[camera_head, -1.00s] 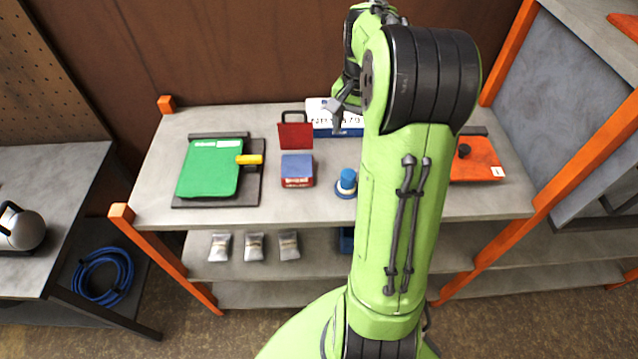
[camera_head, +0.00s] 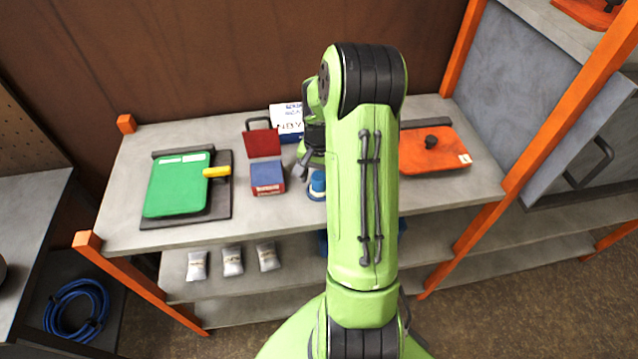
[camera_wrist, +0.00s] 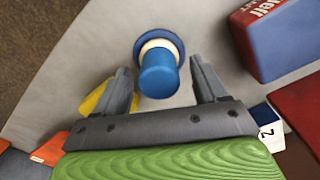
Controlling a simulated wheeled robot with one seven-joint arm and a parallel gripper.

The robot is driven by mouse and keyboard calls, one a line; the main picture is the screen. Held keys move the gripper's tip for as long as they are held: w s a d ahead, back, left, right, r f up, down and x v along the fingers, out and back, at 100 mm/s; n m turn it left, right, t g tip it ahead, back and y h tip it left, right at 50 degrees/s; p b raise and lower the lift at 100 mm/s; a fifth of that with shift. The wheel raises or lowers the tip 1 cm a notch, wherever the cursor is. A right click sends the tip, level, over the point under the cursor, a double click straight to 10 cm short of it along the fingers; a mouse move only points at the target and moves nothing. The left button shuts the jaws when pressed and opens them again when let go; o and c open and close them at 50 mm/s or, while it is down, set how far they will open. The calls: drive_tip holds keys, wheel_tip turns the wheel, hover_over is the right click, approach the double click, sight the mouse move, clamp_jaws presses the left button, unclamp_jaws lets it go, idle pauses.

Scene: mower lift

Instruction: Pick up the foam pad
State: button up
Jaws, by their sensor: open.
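A small round blue thing with an upright blue knob (camera_head: 317,182), a pale ring and a wide blue base stands on the shelf top. I take it for the foam pad, though I cannot be sure. In the wrist view its knob (camera_wrist: 158,78) shows between my fingers. My gripper (camera_wrist: 160,72) is open and empty, with one finger on each side of the knob and gaps to both. In the head view my gripper (camera_head: 304,168) is just behind and left of it, partly hidden by my arm.
A red and blue box (camera_head: 267,178) stands close to the left; it also shows in the wrist view (camera_wrist: 275,38). Behind are a dark red panel (camera_head: 263,143) and a white and blue box (camera_head: 287,120). A green board (camera_head: 176,186) lies left, an orange plate (camera_head: 432,158) right.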

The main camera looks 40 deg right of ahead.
sight(319, 174)
drive_tip(key=shift+r, duration=0.1)
drive_tip(key=c, duration=1.2)
drive_tip(key=shift+o, duration=0.2)
wheel_tip(319, 174, up, 10)
drive_tip(key=shift+p, duration=0.45)
drive_tip(key=o, duration=0.4)
drive_tip(key=shift+c, duration=1.3)
